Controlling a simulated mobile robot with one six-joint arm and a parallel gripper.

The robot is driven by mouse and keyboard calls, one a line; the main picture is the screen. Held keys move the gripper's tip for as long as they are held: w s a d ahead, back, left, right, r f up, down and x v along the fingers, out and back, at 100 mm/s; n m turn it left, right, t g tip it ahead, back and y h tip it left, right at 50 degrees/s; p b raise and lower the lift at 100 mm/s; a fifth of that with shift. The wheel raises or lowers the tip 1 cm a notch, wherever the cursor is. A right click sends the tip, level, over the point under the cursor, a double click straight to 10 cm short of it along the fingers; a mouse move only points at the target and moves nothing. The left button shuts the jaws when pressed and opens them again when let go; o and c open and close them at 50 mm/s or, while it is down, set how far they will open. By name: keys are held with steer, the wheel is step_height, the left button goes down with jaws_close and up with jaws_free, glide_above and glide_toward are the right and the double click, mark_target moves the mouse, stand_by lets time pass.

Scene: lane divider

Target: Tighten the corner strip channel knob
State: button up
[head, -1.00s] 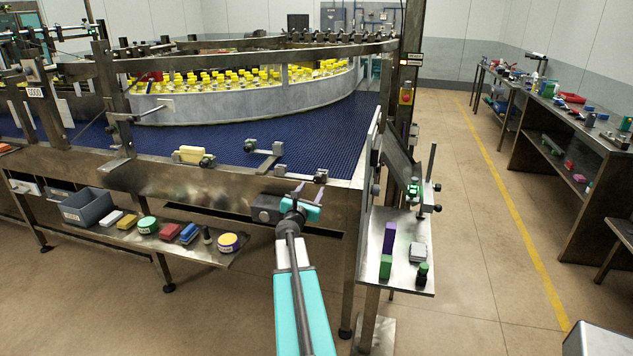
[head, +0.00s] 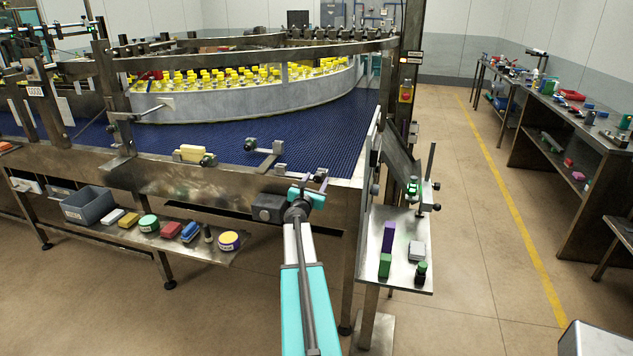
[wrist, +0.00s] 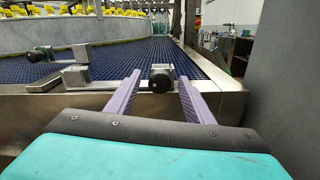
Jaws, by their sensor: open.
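A round black knob (wrist: 161,80) on a small grey clamp block sits at the metal edge of the blue belt. It seems to be the corner strip channel knob, though no label shows. In the wrist view my gripper (wrist: 159,77) is open, with one purple finger on each side of the knob. Gaps show between the knob and both fingers; its depth between them is hard to judge. In the head view my gripper (head: 309,181) is at the conveyor's front edge and partly covers the clamp.
A second dark knob (wrist: 38,55) on a metal bracket (wrist: 76,73) stands to the left. A grey post fills the wrist view's right side. A small shelf (head: 400,275) with blocks is at right. A lower shelf (head: 190,252) holds a grey bin (head: 88,205).

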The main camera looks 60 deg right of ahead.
steer(key=c, duration=0.9)
steer(key=shift+d, duration=0.2)
steer(key=shift+c, duration=0.7)
steer(key=shift+a, duration=0.2)
